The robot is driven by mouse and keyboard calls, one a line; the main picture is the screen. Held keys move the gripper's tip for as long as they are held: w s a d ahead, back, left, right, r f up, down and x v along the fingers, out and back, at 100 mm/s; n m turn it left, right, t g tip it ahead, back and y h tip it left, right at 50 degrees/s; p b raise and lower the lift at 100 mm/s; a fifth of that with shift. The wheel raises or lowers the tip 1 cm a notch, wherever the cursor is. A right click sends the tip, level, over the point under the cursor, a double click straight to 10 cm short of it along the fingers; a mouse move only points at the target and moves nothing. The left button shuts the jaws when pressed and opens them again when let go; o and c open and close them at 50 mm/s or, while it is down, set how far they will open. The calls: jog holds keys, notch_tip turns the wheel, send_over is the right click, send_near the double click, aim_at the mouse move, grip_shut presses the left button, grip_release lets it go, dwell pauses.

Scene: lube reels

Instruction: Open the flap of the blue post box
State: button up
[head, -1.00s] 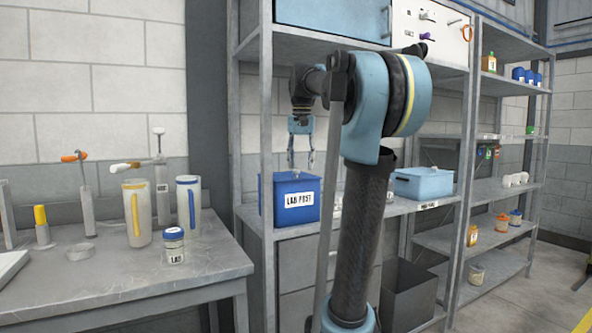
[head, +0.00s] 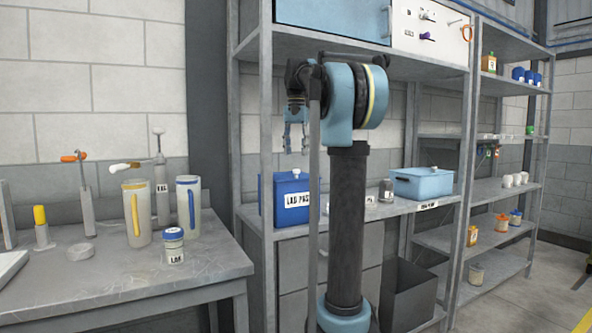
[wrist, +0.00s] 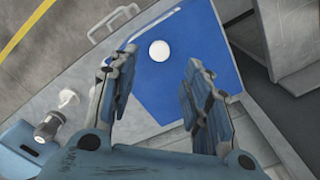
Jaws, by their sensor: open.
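The blue post box (head: 284,205), with a white label on its front, stands on the shelf behind my arm. A small white knob (head: 295,172) sits on its top; part of the box's right side is hidden by my arm. In the wrist view the blue top (wrist: 190,45) shows with its round white knob (wrist: 159,50). The flap lies flat and appears shut. My gripper (head: 296,150) points down above the box, open and empty.
A light blue lidded bin (head: 422,184) and a small dark jar (head: 386,190) stand farther right on the same shelf. The upper shelf (head: 430,55) overhangs my arm. A grey upright (head: 266,130) stands left of the box. A workbench (head: 120,285) with jugs is at left.

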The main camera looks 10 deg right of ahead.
jog(key=shift+f, duration=3.55)
grip_shut()
